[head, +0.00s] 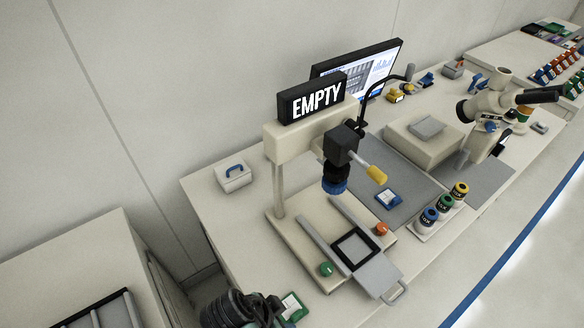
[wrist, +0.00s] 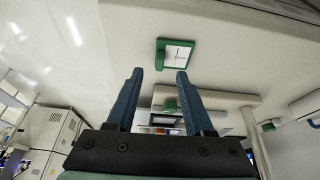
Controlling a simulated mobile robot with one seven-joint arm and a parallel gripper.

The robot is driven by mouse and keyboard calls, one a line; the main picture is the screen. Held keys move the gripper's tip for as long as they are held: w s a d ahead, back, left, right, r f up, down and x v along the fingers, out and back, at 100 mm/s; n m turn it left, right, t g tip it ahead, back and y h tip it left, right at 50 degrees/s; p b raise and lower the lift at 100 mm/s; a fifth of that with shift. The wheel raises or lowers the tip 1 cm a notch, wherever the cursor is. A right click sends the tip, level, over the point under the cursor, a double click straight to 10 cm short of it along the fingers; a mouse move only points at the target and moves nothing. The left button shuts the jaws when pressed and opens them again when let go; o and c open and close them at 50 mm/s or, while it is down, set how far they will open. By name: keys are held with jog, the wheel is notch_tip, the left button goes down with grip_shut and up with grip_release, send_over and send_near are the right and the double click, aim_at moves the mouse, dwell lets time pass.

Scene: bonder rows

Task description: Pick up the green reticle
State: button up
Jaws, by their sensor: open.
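The green reticle (head: 293,306) is a small flat plate with a green frame and a pale centre. It lies on the bench near the front edge, at the bottom of the head view. In the wrist view the reticle (wrist: 175,54) shows whole, just beyond the fingertips and slightly right of centre. My gripper (wrist: 159,74) is open, with two blue fingers apart and nothing between them. In the head view my gripper (head: 240,309) is a dark shape just left of the reticle and hides part of its left side.
A bonder stage (head: 343,241) with a sign reading EMPTY (head: 317,99) stands right of and behind the reticle. A green knob (head: 326,269) is close by. A blue reticle (head: 389,198) lies on a grey mat. Bare bench surrounds the reticle.

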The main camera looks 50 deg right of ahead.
aim_at(294, 316)
jog(key=shift+d+p+x, duration=0.1)
jog(key=shift+p+x, duration=0.25)
jog(key=shift+x, duration=1.35)
jog(key=shift+d+p+x, duration=0.15)
jog(key=shift+p+x, duration=0.15)
jog(key=shift+x, duration=1.4)
jog(key=shift+r, duration=0.15)
grip_shut()
